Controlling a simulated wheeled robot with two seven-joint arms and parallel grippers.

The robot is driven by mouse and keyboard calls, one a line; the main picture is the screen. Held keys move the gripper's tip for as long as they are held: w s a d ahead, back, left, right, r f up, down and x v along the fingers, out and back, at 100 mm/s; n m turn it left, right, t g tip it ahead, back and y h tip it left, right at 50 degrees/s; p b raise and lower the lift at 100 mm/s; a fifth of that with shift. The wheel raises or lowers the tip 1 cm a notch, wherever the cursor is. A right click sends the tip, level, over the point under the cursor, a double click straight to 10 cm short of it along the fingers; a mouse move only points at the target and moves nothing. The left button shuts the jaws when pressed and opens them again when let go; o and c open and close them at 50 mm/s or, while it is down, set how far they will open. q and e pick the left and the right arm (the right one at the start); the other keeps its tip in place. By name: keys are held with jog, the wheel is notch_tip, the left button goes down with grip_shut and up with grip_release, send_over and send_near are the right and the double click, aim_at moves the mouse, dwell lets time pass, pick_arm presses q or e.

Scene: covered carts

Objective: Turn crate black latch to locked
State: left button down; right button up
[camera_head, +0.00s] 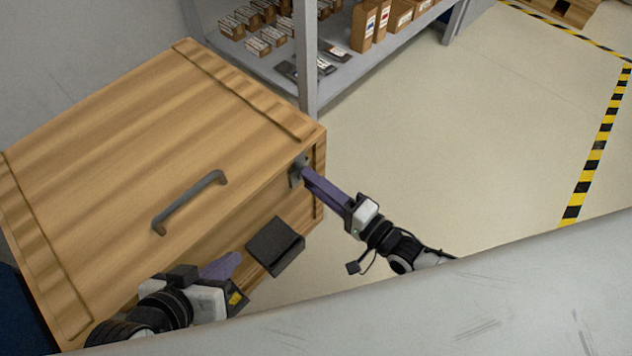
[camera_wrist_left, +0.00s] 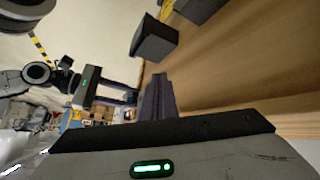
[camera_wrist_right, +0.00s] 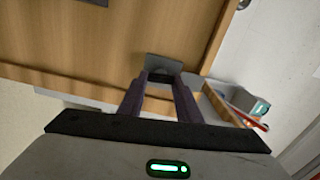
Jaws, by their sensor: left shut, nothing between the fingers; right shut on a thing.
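The crate (camera_head: 110,130) is a large wooden box with a closed lid at the left of the head view. A small dark latch (camera_head: 296,174) sits at its near right corner; it also shows in the right wrist view (camera_wrist_right: 160,64). My right gripper (camera_head: 308,178) reaches in from the right, its purple fingers shut on this latch and partly hiding it. My left gripper (camera_head: 232,262) is shut and empty beside the crate's front face. A black block (camera_head: 275,246) projects from that face, just right of the left fingertips; it also shows in the left wrist view (camera_wrist_left: 155,42).
A grey bar handle (camera_head: 190,202) lies on the lid. A metal shelf (camera_head: 345,70) with several boxes stands behind the crate. Open floor (camera_head: 470,130) with yellow-black tape (camera_head: 597,150) lies to the right. A pale grey surface (camera_head: 480,310) crosses the bottom of the head view.

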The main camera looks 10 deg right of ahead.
jog(key=o, duration=1)
pick_arm(q)
jog(key=shift+s+f, duration=0.15)
jog(key=shift+s, duration=0.05)
pick_arm(e)
jog(key=shift+o, duration=0.2)
jog(key=shift+s+d, duration=0.1)
pick_arm(q)
jog(key=shift+s+a+y+p, duration=0.15)
jog(key=shift+a+y+p, duration=0.15)
jog(key=shift+a+p, duration=0.55)
pick_arm(e)
jog(key=v, duration=1)
pick_arm(q)
jog(key=shift+d, duration=0.2)
